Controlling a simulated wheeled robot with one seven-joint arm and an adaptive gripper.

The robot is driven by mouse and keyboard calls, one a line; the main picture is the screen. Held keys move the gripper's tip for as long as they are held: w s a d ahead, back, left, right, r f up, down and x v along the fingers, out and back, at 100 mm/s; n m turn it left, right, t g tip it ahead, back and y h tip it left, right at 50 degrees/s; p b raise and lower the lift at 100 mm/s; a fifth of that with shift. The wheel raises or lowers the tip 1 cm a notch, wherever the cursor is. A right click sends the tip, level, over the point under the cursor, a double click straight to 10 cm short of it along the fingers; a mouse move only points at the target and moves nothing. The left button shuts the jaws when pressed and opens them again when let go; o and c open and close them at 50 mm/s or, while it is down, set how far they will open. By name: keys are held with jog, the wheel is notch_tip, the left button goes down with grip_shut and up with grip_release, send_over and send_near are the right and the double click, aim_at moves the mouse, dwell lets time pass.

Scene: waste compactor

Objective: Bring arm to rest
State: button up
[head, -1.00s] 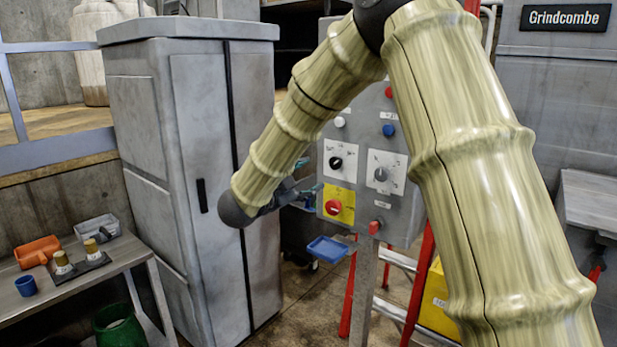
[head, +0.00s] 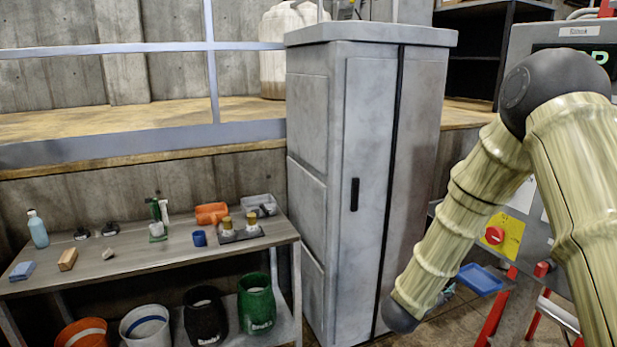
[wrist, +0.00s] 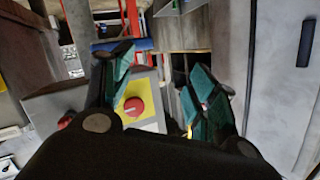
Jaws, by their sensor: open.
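My arm (head: 470,210) shows at the right of the head view, bent at a dark elbow joint, with its forearm sloping down to the left. In the wrist view my gripper (wrist: 168,90) is open, its two teal-lined fingers apart with nothing between them. In the head view the gripper is mostly hidden behind the end of the forearm. The control panel's red knob (wrist: 134,106) on its yellow plate appears behind the left finger in the wrist view. The same red knob (head: 494,236) shows beside my forearm in the head view.
A tall grey cabinet (head: 322,130) stands left of my forearm. A workbench (head: 120,268) at the left holds a spray bottle, cups and an orange container. Several bins, including a green one (head: 257,308), sit below it. A blue tray (head: 481,279) is near the panel.

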jog(key=s+a+f+n+g+y, duration=0.1)
jog(key=s+a+f+n+y, duration=0.15)
jog(key=s+f, duration=0.45)
jog(key=s+a+f+n+g+y, duration=0.1)
jog(key=s+a+f+n+y, duration=0.15)
jog(key=f, duration=0.85)
jog(key=s+a+f+n+g+y, duration=0.2)
jog(key=s+f, duration=0.5)
jog(key=s, duration=0.4)
jog(key=s+a+f+n+g+y, duration=0.2)
jog(key=s+f, duration=0.6)
jog(key=s, duration=0.4)
jog(key=shift+a+f+n+g, duration=0.2)
jog(key=shift+a+n+g, duration=0.25)
jog(key=shift+n+g, duration=0.35)
jog(key=s+f+n+g, duration=0.1)
jog(key=s, duration=0.3)
jog(key=s+a+g+y, duration=0.1)
jog(key=s, duration=0.4)
jog(key=s+a+f+n+g, duration=0.1)
jog(key=s, duration=0.4)
jog(key=shift+s+f+n+g+y, duration=0.25)
jog(key=shift+f+n+g+y, duration=0.05)
jog(key=shift+c, duration=0.3)
